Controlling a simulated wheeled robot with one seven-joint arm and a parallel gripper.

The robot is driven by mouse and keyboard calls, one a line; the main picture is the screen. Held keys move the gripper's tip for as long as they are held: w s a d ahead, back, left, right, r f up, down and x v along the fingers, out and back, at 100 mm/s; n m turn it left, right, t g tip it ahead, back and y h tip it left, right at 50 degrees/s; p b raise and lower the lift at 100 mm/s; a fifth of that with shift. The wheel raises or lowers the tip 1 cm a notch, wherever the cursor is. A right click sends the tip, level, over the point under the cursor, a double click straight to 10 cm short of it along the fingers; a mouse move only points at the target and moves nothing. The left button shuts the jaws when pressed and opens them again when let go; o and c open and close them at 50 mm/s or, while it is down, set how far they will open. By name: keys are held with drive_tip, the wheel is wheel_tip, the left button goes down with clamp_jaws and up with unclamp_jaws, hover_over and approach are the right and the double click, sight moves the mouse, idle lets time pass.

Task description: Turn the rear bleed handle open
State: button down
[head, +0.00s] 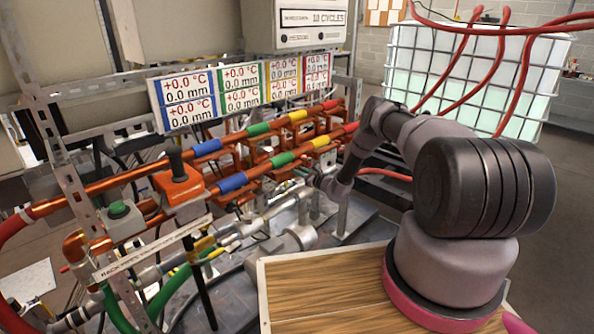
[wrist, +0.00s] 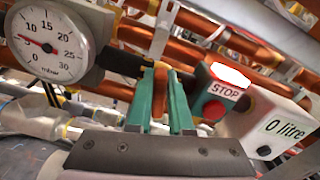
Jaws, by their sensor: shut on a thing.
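In the wrist view, my gripper (wrist: 160,92) has two teal fingers closed on a narrow orange-brown handle (wrist: 159,96). Only the part of the handle between the fingers shows clearly, so its angle is hard to judge. I cannot tell from a label whether it is the rear bleed handle. A black bar (wrist: 128,62) lies just behind and left of the fingers. In the head view, my gripper (head: 308,176) is small and partly hidden by my arm, low beside the copper pipes (head: 262,172) with their coloured bands.
In the wrist view, a round mbar gauge (wrist: 50,45) stands close on the left. A STOP button box (wrist: 222,95) and a white "0 litre" box (wrist: 280,125) stand close on the right.

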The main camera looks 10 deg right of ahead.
drive_tip(key=n, duration=0.3)
drive_tip(key=shift+s+a+f+n, duration=0.15)
drive_tip(key=shift+n, duration=0.25)
drive_tip(key=n, duration=0.3)
drive_tip(key=shift+s+a+f+n, duration=0.1)
drive_tip(key=shift+a+f+n, duration=0.05)
drive_tip(key=shift+n, duration=0.15)
drive_tip(key=n, duration=0.3)
drive_tip(key=f+n, duration=0.1)
drive_tip(key=n, duration=0.2)
drive_tip(key=shift+s+a, duration=0.1)
drive_tip(key=shift+a, duration=0.05)
drive_tip(key=shift+n, duration=0.4)
drive_tip(key=c, duration=0.8)
unclamp_jaws()
drive_tip(key=v, duration=1.1)
